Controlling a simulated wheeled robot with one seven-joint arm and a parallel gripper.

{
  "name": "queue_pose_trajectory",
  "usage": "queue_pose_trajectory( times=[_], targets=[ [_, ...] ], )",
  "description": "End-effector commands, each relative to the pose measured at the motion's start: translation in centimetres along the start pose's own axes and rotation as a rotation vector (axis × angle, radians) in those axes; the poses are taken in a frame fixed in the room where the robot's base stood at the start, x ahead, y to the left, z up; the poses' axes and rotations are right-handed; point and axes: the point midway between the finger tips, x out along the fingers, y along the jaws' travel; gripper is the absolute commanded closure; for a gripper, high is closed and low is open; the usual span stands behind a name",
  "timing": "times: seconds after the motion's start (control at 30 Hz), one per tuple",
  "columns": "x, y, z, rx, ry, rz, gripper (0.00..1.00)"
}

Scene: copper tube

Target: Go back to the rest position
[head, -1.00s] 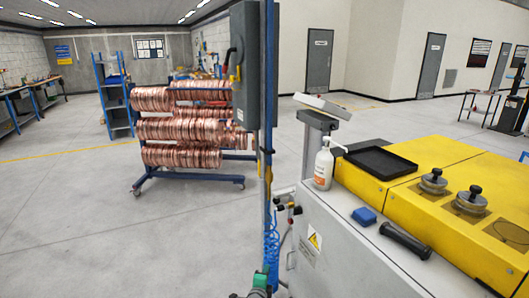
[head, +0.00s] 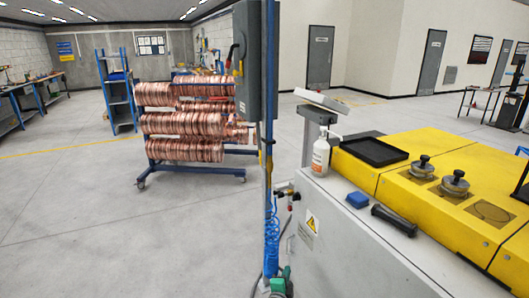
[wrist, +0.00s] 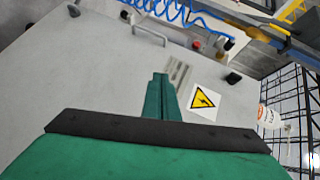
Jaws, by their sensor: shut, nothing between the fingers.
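My gripper (wrist: 160,82) shows in the wrist view as two green fingers pressed together, with a dark bar across their base. It is shut and empty. It points toward a grey-white cabinet (wrist: 80,60) with a yellow warning sign (wrist: 204,100), apart from it as far as I can tell. In the head view a small green thing (head: 279,286) shows at the bottom, by the blue coiled hose. I cannot tell whether it is part of me.
The cabinet (head: 345,240) with a yellow machine top (head: 430,165) stands at right, bearing a bottle (head: 320,157), black tray (head: 375,152), blue block (head: 357,200) and black handle (head: 393,220). A copper coil rack (head: 195,172) stands behind.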

Motion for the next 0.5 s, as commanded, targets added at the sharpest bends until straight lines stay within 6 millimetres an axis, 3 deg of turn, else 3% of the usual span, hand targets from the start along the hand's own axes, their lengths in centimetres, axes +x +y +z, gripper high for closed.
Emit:
queue_pose_trajectory(
  times=[0.27,0.5],
  targets=[
    [-2.2,1.5,-8.0,-0.227,0.08,-0.048,1.0],
    [-6.9,2.8,-15.3,-0.532,0.147,-0.106,1.0]
  ],
)
